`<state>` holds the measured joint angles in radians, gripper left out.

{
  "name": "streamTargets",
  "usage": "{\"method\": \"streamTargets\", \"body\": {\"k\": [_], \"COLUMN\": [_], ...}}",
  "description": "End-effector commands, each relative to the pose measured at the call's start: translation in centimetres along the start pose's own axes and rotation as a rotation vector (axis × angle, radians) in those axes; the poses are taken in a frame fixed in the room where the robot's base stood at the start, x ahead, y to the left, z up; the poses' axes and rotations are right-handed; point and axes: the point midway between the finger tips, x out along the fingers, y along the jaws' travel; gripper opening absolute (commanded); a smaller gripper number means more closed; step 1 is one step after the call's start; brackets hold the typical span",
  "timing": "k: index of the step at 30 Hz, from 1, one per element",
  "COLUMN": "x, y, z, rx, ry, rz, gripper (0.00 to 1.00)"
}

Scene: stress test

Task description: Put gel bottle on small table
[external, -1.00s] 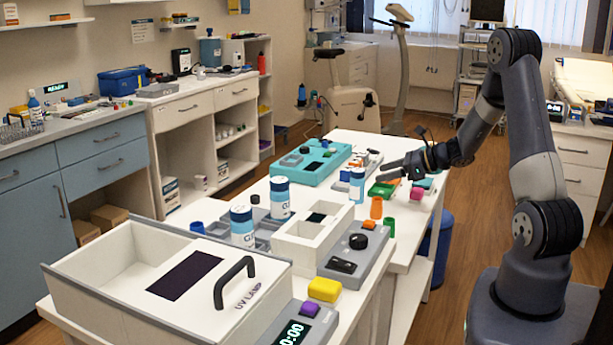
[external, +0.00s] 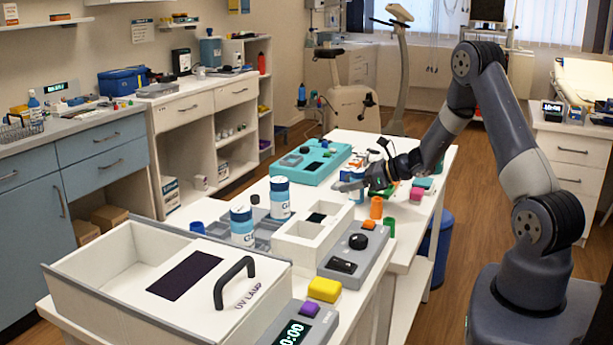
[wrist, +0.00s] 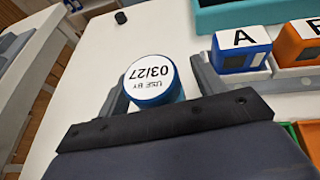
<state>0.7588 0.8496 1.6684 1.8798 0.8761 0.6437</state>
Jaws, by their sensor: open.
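A white bottle with a blue cap (external: 357,196) stands on the long white table (external: 415,215), mostly hidden by my gripper. In the wrist view, its round top (wrist: 151,78) reads "USE BY 03/27"; it stands just past the dark edge of my gripper. My gripper (external: 347,184) is open and level at the bottle's height; I cannot tell whether it touches it. Two similar blue-and-white bottles, one farther (external: 280,198) and one nearer (external: 242,227), stand in a grey tray, their labels starting with "G". I cannot tell which surface is the small table.
A teal case (external: 311,162) lies behind the bottle. Blue "A" (wrist: 241,50) and orange (wrist: 298,44) boxes stand to its right in the wrist view. An orange cylinder (external: 376,207), a white divided box (external: 311,228) and a large UV lamp box (external: 165,275) crowd the table.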

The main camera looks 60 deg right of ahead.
Motion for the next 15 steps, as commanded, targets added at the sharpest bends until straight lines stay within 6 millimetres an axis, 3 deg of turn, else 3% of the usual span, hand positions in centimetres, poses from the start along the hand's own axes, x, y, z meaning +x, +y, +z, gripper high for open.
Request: {"method": "streamTargets", "body": {"k": [4,15], "x": [-0.03,-0.05], "y": [0.0,0.01], "z": [0.0,0.01], "rx": [0.0,0.0], "ry": [0.0,0.0], "rz": [0.0,0.0], "gripper": [0.63,0.33]}}
